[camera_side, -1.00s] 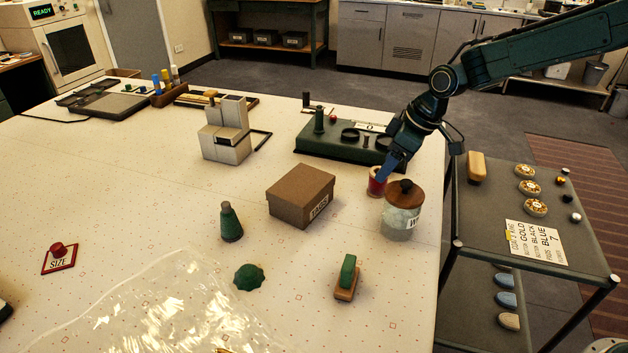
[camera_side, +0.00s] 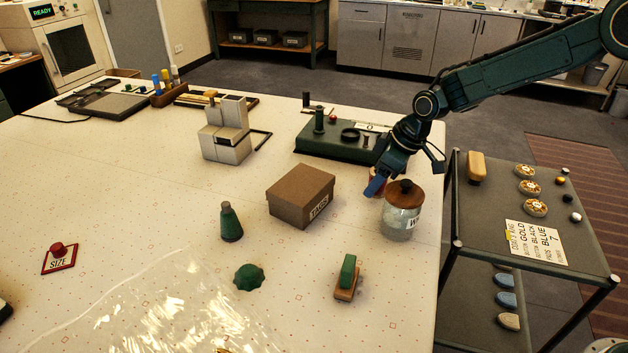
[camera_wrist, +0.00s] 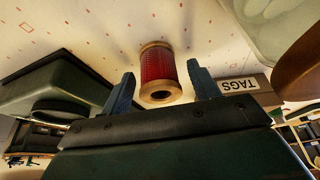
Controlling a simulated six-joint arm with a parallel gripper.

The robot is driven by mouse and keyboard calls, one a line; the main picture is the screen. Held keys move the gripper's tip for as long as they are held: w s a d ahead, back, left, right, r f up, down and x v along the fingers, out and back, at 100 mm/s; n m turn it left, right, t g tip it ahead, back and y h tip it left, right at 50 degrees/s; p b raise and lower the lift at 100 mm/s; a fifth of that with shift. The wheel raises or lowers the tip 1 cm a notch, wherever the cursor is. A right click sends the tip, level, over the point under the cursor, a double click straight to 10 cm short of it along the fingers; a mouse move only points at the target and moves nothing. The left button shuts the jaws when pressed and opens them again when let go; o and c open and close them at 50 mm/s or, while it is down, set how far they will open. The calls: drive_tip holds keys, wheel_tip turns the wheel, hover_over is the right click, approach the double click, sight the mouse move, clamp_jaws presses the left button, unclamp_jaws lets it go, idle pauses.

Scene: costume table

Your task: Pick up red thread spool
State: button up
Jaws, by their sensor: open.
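The red thread spool (camera_wrist: 158,68) stands on the white table (camera_wrist: 85,25), with pale wooden ends. In the wrist view it shows between and just ahead of my two blue fingertips. My gripper (camera_wrist: 160,85) is open, with visible room on both sides of the spool and no clear contact. In the side view my gripper (camera_side: 375,184) covers most of the spool, and only a sliver of the spool (camera_side: 374,172) shows behind the fingers.
A glass jar with a wooden lid (camera_side: 402,215) stands close to the right of my gripper. A brown TAGS box (camera_side: 300,195) lies to the left. The table's right edge is near.

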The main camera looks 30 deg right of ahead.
drive_tip(key=shift+c, duration=0.2)
drive_tip(key=c, duration=1)
drive_tip(key=shift+r, duration=0.15)
wheel_tip(320, 180, up, 20)
drive_tip(key=shift+f, duration=0.1)
idle(0.6)
